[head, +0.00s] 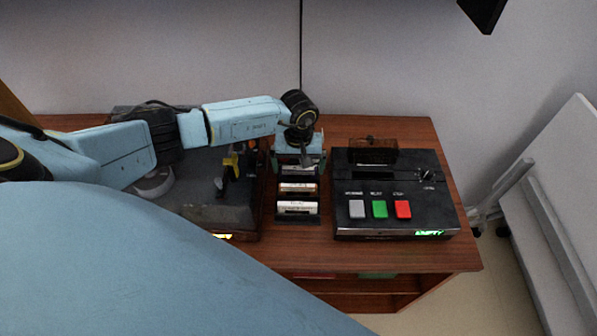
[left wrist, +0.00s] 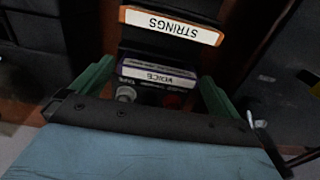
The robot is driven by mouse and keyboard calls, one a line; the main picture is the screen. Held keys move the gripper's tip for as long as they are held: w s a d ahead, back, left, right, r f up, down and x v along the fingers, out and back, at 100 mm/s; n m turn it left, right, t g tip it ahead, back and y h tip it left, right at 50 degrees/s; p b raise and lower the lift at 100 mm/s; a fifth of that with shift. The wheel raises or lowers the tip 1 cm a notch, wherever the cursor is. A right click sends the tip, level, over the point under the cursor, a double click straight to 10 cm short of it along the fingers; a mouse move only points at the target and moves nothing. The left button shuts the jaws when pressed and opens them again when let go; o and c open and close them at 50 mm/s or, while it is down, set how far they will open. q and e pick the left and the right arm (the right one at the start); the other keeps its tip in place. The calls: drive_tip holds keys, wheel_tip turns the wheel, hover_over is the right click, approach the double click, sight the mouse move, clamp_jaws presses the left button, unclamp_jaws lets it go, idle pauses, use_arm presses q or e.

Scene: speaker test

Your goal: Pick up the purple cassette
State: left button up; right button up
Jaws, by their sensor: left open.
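The purple cassette (left wrist: 158,74), labelled VOICE, sits in a dark rack and shows upside down in the left wrist view. My left gripper (left wrist: 155,84) is open, with one green finger on each side of the purple cassette. I cannot tell whether the fingers touch it. My right gripper is not in view.
A black player (head: 392,200) with grey, green and red buttons and a lit EMPTY display stands right of the rack. A dark device (head: 205,205) stands left of it. All are on a wooden table (head: 440,245). A front cassette (head: 297,207) has a white label.

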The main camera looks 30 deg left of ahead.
sight(298, 168)
use_arm(q)
drive_tip(key=c, duration=0.7)
wheel_tip(298, 168, up, 10)
idle(0.4)
